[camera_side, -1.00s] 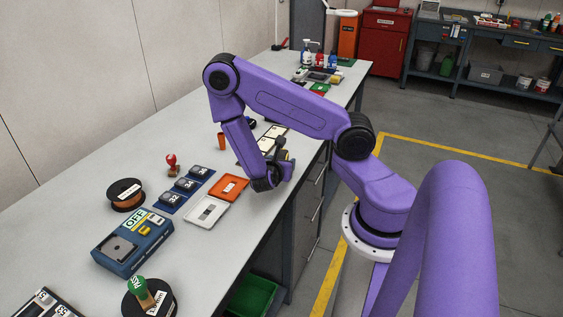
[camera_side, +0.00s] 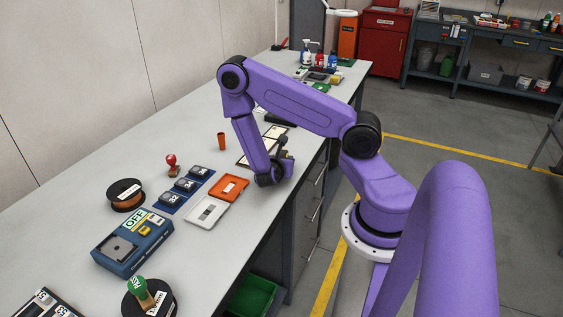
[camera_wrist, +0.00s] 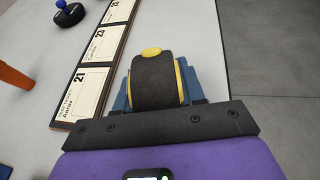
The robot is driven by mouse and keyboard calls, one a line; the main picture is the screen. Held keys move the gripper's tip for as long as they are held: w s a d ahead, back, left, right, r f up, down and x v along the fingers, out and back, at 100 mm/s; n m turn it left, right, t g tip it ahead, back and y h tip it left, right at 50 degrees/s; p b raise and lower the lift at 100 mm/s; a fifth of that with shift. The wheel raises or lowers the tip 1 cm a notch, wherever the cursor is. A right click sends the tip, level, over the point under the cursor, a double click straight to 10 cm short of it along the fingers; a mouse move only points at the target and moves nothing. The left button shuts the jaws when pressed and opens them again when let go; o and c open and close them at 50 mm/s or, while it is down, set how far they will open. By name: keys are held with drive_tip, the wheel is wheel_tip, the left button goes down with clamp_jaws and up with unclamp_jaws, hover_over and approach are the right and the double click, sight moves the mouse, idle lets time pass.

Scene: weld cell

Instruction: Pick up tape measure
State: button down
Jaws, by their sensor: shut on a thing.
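The tape measure (camera_wrist: 153,85), dark with yellow edges and a yellow button on top, sits at the centre of the wrist view. It is between the blue fingers of my gripper (camera_wrist: 156,92), which is shut on it. In the side view my gripper (camera_side: 282,152) is near the front edge of the bench, to the right of the framed cards. The tape measure is too small and covered there to make out. I cannot tell whether it touches the bench.
Framed date cards (camera_wrist: 92,65) lie close to the left of my gripper. An orange cup (camera_side: 221,141) stands farther left. An orange tray (camera_side: 229,188) and a white tray (camera_side: 206,211) lie nearer the camera. Beyond the bench edge is open floor (camera_wrist: 275,70).

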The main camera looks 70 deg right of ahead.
drive_tip(key=shift+r, duration=0.15)
drive_tip(key=shift+r, duration=4.85)
